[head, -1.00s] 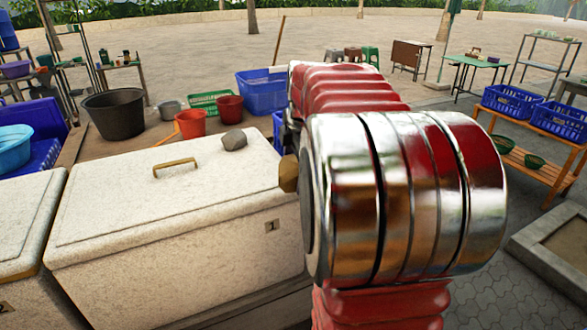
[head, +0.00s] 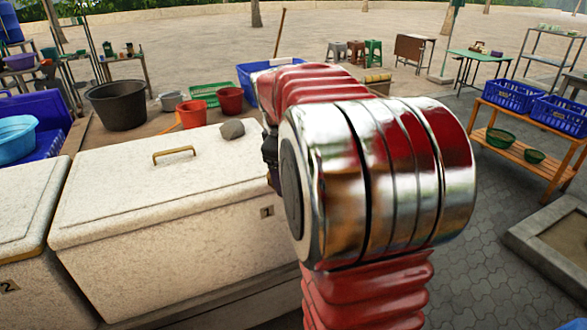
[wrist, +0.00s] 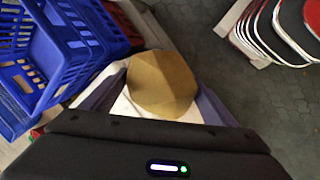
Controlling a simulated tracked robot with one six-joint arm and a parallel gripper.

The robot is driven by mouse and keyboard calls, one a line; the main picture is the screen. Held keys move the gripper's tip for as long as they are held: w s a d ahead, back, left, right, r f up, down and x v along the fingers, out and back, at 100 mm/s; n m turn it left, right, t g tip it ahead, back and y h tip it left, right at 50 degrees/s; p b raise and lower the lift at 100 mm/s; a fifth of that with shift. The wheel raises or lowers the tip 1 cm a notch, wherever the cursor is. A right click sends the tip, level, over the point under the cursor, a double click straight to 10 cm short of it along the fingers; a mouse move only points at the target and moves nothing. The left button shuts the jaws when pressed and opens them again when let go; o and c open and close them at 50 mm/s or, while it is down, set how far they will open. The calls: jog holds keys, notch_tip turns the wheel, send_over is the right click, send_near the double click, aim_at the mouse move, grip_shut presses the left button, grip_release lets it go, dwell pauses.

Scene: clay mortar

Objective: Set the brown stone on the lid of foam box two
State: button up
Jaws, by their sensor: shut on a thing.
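The brown stone (wrist: 162,85) is a faceted lump held between the two fingers of my gripper (wrist: 163,92) in the wrist view. In the head view my arm hides the stone; only a dark part of the gripper (head: 270,148) shows at the right end of foam box one. Foam box two (head: 25,275), marked 2, stands at the far left, partly cut off. Its white lid (head: 22,205) is bare where it shows. Foam box one (head: 175,245), marked 1, stands beside it. The held stone is well to the right of box two.
A grey stone (head: 232,129) lies on the lid of foam box one, near its back right corner, and a brass handle (head: 174,153) rises from that lid. Blue crates (wrist: 55,55) show left of the gripper in the wrist view. Buckets (head: 192,113) stand behind the boxes.

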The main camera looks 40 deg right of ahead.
jog(key=shift+w+a+f+m, duration=0.35)
jog(key=shift+w+a+m, duration=0.15)
jog(key=shift+m, duration=0.2)
jog(key=w+a+f+m, duration=0.1)
jog(key=w+a+f, duration=0.2)
jog(key=a, duration=0.6)
jog(key=w+a+f+m+g, duration=0.1)
jog(key=w+a+f, duration=0.2)
jog(key=a, duration=0.7)
jog(key=w+a+f+m, duration=0.2)
jog(key=a+f, duration=0.3)
jog(key=a, duration=0.4)
jog(key=shift+w+a+f, duration=0.35)
jog(key=shift+w+f, duration=0.05)
jog(key=shift+w, duration=0.35)
